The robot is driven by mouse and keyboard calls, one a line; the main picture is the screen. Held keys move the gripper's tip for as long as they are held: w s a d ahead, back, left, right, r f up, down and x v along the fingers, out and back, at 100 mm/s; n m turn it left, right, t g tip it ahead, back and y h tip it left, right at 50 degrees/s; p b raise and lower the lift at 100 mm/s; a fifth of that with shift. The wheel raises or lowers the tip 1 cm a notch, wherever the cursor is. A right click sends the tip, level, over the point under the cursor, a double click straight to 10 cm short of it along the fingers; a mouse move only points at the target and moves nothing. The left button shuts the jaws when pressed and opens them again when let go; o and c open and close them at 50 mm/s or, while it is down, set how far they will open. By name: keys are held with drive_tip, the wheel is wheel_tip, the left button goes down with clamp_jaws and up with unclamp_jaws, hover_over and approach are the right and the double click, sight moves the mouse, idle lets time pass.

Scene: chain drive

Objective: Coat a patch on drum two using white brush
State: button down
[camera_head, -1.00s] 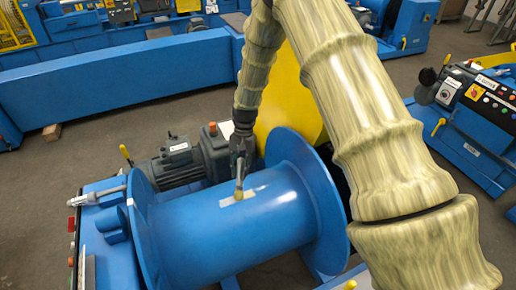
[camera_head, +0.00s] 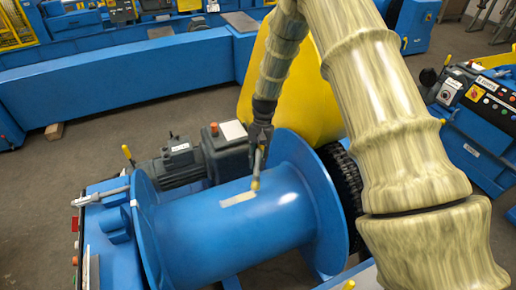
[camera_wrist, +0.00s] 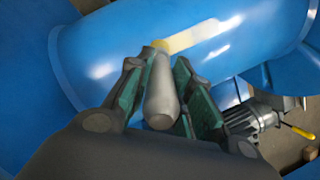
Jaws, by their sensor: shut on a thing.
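A blue drum (camera_head: 190,235) with wide flanges lies on its side in the head view; its curved surface also fills much of the wrist view (camera_wrist: 110,45). I see no number on it. A pale cream patch (camera_head: 238,200) lies on top of the drum and shows in the wrist view too (camera_wrist: 205,36). My gripper (camera_head: 259,150) is shut on the pale handle of the brush (camera_wrist: 162,92), which points down at the drum. The brush's yellowish tip (camera_head: 255,185) is at the right end of the patch; I cannot tell whether it touches.
A grey motor (camera_head: 180,160) and a gearbox (camera_head: 222,150) stand behind the drum. A yellow drum or guard (camera_head: 310,100) is behind my arm. A control panel (camera_head: 480,95) stands at the right. A long blue beam (camera_head: 130,85) crosses the back, with open floor before it.

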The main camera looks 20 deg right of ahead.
sight(258, 152)
drive_tip(key=shift+r+p, duration=1.35)
drive_tip(key=shift+r, duration=1.2)
drive_tip(key=shift+w, duration=0.1)
